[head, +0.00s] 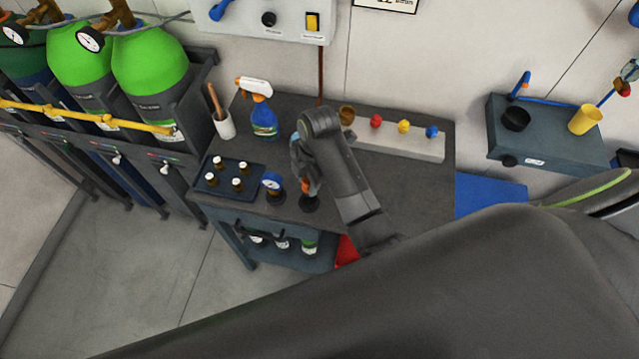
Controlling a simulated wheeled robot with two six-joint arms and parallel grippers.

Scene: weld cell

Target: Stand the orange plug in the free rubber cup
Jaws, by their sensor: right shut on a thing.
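The orange plug (306,186) is small and partly hidden by my right gripper (304,180), which is shut on it. The plug is upright or nearly so, directly over a black rubber cup (309,204) near the front edge of the grey bench. I cannot tell whether the plug's lower end is inside the cup or just above it. A second black rubber cup (276,198), just to the left, holds a blue-rimmed gauge (272,183). My left gripper is not in view.
Behind stand a spray bottle (263,118) and a white brush pot (224,126). A pale rack (390,140) with coloured knobs lies at the back right. The bench's right front is clear.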

